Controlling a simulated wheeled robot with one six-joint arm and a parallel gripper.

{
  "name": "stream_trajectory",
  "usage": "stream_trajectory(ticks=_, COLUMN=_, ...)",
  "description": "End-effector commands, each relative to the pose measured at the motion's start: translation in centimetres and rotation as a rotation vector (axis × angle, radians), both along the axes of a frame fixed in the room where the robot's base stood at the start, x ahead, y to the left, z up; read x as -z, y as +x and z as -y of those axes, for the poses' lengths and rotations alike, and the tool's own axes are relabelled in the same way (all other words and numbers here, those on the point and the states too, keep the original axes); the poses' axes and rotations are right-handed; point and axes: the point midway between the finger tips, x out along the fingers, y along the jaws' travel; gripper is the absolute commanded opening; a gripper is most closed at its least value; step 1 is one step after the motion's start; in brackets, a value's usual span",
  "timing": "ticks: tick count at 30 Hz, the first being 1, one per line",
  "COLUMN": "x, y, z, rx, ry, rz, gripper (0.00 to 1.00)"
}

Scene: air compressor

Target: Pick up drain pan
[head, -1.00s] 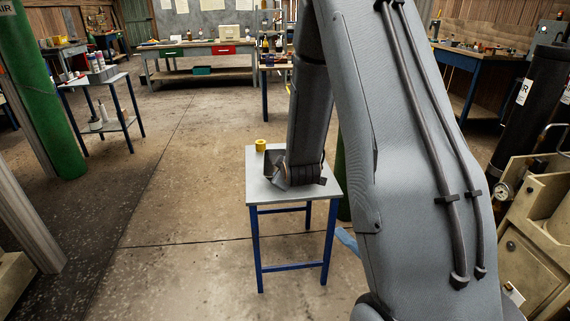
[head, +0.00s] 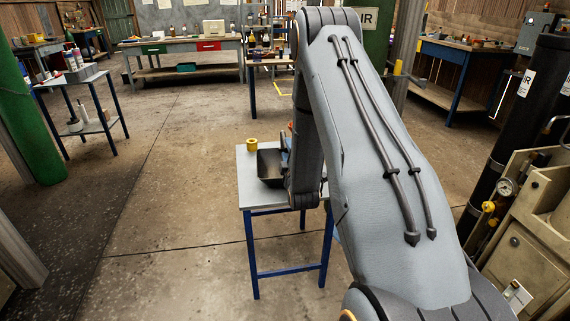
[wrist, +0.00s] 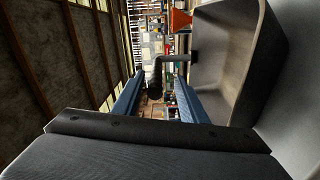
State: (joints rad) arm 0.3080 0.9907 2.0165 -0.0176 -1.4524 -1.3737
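The drain pan (head: 269,166) is a dark grey, open tray on the small grey table (head: 247,192) in the head view. In the wrist view the pan (wrist: 236,62) fills the upper right. A dark, bent, handle-like part (wrist: 156,76) shows between the fingertips and seems to reach the pan's edge; I cannot tell whether they join. My gripper (wrist: 160,78) is open, its two blue fingers apart, with the pan beside the right finger. I see no grip on anything. In the head view my arm mostly hides the gripper, at the pan's right side.
A yellow roll-like object (head: 252,143) stands at the table's back edge. Beige machinery (head: 526,235) and a dark cylinder (head: 515,125) are on the right. A side table (head: 85,78) and a green cylinder (head: 30,120) are on the left. The floor left of the small table is clear.

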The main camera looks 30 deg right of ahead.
Motion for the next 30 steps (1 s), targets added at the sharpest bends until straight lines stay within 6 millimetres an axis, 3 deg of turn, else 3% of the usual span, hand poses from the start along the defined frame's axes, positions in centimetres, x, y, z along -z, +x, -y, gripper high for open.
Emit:
stream_trajectory(ticks=13, x=-0.8, y=5.2, z=1.6, rx=-0.002, ry=0.001, rz=0.000, gripper=0.39)
stream_trajectory(ticks=23, x=-0.7, y=6.0, z=2.0, rx=0.000, ry=0.002, rz=-0.002, gripper=0.39)
stream_trajectory(ticks=30, x=-0.7, y=6.0, z=2.0, rx=0.001, ry=0.002, rz=-0.002, gripper=0.02)
